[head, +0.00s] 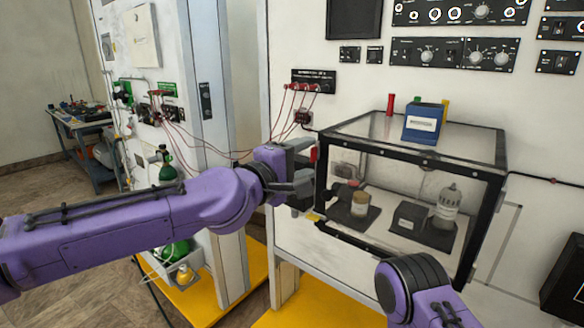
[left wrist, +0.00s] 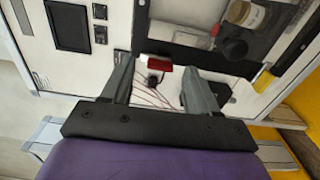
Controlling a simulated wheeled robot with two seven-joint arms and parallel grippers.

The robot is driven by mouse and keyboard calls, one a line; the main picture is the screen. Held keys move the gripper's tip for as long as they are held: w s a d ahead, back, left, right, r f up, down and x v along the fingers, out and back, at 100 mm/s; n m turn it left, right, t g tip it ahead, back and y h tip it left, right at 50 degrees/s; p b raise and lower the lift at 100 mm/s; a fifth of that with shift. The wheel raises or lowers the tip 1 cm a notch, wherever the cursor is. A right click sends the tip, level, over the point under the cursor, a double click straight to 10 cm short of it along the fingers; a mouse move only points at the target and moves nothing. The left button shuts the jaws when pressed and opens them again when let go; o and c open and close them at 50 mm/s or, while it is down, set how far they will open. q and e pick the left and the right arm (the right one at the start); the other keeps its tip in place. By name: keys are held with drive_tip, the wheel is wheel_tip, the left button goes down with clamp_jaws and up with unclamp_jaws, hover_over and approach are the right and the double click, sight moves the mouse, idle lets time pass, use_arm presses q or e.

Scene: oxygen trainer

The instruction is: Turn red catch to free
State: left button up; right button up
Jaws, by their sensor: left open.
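The red catch (head: 314,153) is a small red block at the left front edge of the clear-walled case (head: 484,215). It also shows in the left wrist view (left wrist: 159,64), lying across the gap between my fingertips as seen from there. My left gripper (head: 306,170) is open at the case's left front edge, and its fingers also show in the left wrist view (left wrist: 156,76). I see nothing held in it. Whether a finger touches the catch I cannot tell. Part of my right arm shows at the bottom, but its gripper is out of view.
A blue box (head: 424,123) with a white label stands on the case top, with red and yellow items by it. Inside are a jar (head: 361,203) and a grey-capped bottle (head: 447,206). Thin red cables (head: 285,112) hang from a wall panel behind my left gripper.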

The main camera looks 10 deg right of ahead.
use_arm(q)
drive_tip(key=b+v, duration=0.2)
drive_tip(key=v, duration=0.7)
drive_tip(key=shift+a, duration=0.2)
drive_tip(key=shift+s, duration=0.1)
